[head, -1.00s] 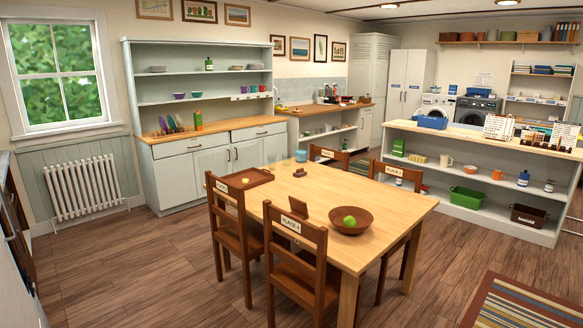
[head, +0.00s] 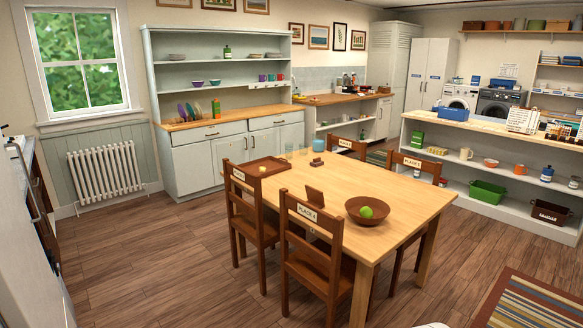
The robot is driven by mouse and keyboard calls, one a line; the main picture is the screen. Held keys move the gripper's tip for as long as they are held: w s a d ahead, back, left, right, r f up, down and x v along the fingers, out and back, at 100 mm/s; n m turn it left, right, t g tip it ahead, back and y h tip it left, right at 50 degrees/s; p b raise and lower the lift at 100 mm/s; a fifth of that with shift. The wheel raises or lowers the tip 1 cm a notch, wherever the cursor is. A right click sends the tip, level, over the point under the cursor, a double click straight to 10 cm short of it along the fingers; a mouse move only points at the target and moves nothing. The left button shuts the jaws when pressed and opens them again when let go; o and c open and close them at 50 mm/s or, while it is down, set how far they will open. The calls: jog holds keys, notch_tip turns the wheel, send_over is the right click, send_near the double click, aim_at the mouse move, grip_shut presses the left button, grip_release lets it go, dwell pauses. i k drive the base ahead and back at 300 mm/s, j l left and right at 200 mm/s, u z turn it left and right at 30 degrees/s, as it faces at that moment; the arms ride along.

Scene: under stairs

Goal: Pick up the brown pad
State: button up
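The wooden table (head: 375,185) stands in the middle of the head view. A small upright brown piece (head: 315,197) is on its near side, left of the bowl, behind the nearest chair. A small brown object (head: 317,162) lies near the table's far edge. I cannot tell which of these, if either, is the brown pad. A brown tray (head: 265,169) lies at the table's far left corner with a small item on it. A brown bowl (head: 361,204) holds a green apple (head: 366,212). My gripper is not in view.
Several brown chairs surround the table, including two on the near left side (head: 309,246) (head: 245,207). A pale hutch (head: 205,150) and a radiator (head: 105,172) line the back wall. A shelf counter (head: 490,137) stands right. Wood floor (head: 170,265) is clear at left; a striped rug (head: 535,300) lies bottom right.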

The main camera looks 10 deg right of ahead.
aim_at(317, 162)
jog(key=i+u, duration=0.3)
jog(key=i+j+u, duration=0.1)
jog(key=u, duration=0.2)
jog(key=i+u, duration=0.3)
jog(key=i, duration=1.15)
jog(key=i+j+z, duration=0.1)
jog(key=i+z, duration=0.35)
jog(key=i, duration=1)
jog(key=i+u, duration=0.2)
jog(key=i, duration=0.55)
jog(key=i+l+u, duration=0.2)
jog(key=i, duration=0.5)
jog(key=i+j, duration=0.1)
jog(key=i, duration=1.35)
jog(key=i+z, duration=0.85)
jog(key=i+j+z, duration=0.25)
jog(key=i+z, duration=0.15)
jog(key=i+l+z, duration=0.2)
jog(key=i+z, duration=0.3)
jog(key=i+l+z, duration=0.1)
jog(key=i+z, duration=0.15)
jog(key=z, duration=0.2)
jog(key=i+j+z, duration=0.1)
jog(key=i+z, duration=0.4)
jog(key=k, duration=0.1)
